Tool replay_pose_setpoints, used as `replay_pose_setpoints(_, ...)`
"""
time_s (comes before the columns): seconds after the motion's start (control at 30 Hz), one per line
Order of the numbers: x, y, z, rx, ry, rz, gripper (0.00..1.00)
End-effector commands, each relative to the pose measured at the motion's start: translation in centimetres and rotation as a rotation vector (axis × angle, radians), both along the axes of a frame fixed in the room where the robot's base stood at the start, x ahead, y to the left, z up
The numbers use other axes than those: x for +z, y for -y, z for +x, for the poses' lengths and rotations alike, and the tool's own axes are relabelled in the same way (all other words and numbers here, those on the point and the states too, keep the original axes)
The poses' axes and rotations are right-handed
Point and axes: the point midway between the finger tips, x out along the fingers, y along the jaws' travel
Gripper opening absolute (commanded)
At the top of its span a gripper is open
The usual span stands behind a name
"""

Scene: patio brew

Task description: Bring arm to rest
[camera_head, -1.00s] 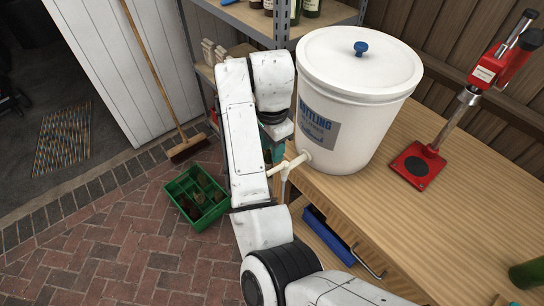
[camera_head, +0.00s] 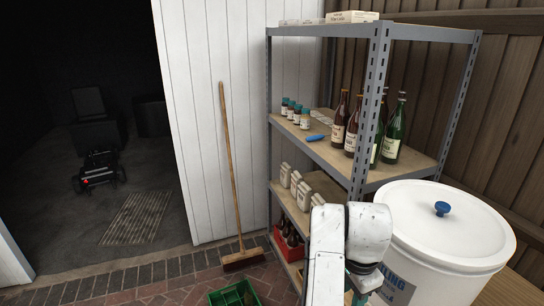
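My white arm (camera_head: 335,245) rises from the bottom edge, right of centre, and bends over at the top. It stands in front of the shelf rack and just left of the white bottling bucket (camera_head: 440,235). Beyond the bend, the arm's end points down past a dark ring. A small teal part (camera_head: 364,283), which seems to belong to my gripper, shows below it at the bottom of the picture. The fingers are hidden or cut off, so I cannot see whether they are open or hold anything.
A metal shelf rack (camera_head: 374,107) carries bottles, jars and a blue item. A red crate (camera_head: 288,245) of bottles stands low in it. A broom (camera_head: 232,165) leans on the white wall. A green crate (camera_head: 235,294) is on the brick floor. A dark doorway opens at left.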

Motion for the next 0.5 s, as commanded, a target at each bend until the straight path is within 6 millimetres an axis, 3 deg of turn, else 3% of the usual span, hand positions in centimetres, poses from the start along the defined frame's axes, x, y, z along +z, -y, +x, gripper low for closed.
replay_pose_setpoints(0.03, -0.9, 2.3, -0.8, 0.03, 0.02, -0.036, 0.38)
replay_pose_setpoints(0.1, -1.7, 4.9, -1.7, 0.102, 0.056, -0.085, 0.38)
replay_pose_setpoints(0.2, -2.8, 7.7, -3.3, 0.22, 0.097, -0.149, 0.38)
replay_pose_setpoints(0.37, -4.3, 10.7, -6.3, 0.419, 0.139, -0.232, 0.38)
replay_pose_setpoints(0.5, -5.8, 11.9, -10.0, 0.632, 0.167, -0.289, 0.38)
